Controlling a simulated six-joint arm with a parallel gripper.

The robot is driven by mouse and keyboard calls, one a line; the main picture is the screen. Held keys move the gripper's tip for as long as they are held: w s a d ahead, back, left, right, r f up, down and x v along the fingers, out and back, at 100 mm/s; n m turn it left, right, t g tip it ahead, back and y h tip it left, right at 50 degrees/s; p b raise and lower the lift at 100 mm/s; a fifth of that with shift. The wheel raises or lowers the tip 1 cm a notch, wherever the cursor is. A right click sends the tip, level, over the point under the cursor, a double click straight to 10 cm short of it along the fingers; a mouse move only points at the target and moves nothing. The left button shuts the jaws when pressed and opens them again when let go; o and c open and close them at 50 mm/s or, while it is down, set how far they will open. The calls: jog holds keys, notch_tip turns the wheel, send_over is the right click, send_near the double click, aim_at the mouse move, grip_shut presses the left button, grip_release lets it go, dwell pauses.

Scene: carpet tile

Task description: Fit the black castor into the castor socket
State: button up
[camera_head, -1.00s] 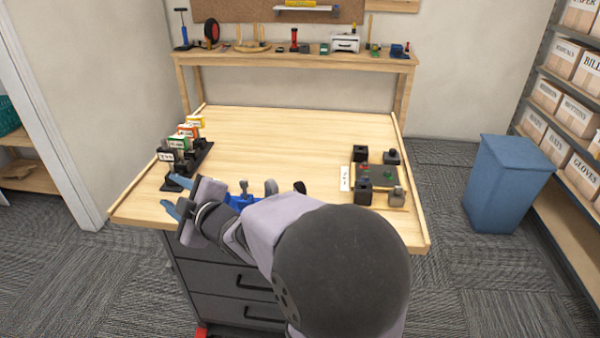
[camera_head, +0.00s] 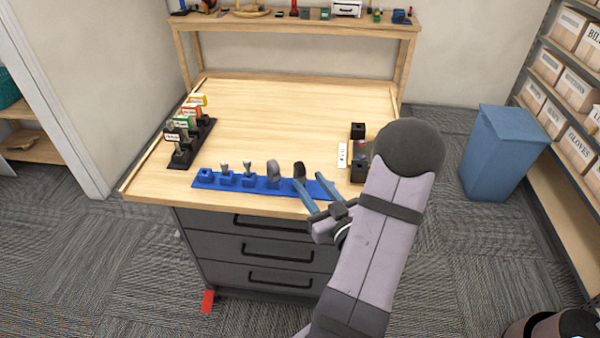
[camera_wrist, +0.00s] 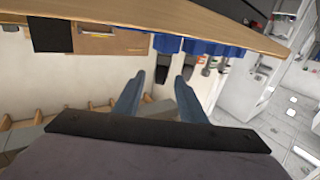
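The black castor (camera_head: 299,171) stands upright in the blue rack (camera_head: 262,183) along the table's front edge. In the wrist view, which is upside down, the castor (camera_wrist: 162,68) shows just beyond and between the fingertips. My gripper (camera_head: 309,181) is open, its two blue fingers pointing at the castor from the front right; it also shows in the wrist view (camera_wrist: 160,82). Whether the fingers touch the castor I cannot tell. Black socket blocks (camera_head: 358,131) stand on the table's right side, partly hidden by my arm; I cannot tell which is the castor socket.
A grey castor-like piece (camera_head: 273,171) stands left of the black one, with smaller grey pieces (camera_head: 247,168) further left. A black rack with coloured tags (camera_head: 187,145) is at the table's left. The table's middle is clear.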

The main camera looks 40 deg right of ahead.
aim_at(303, 175)
jog(key=shift+s+f, duration=0.15)
jog(key=shift+w+d+p, duration=0.1)
jog(key=shift+w+p, duration=0.3)
jog(key=shift+w, duration=0.4)
jog(key=shift+w+d, duration=0.1)
jog(key=shift+w, duration=0.2)
jog(key=shift+w+p, duration=0.35)
jog(key=shift+w+d+f+p, duration=0.15)
jog(key=shift+w+p, duration=0.35)
jog(key=shift+w, duration=0.6)
jog(key=shift+w+d+p, duration=0.25)
jog(key=shift+w+p, duration=0.25)
jog(key=shift+w, duration=0.6)
grip_shut()
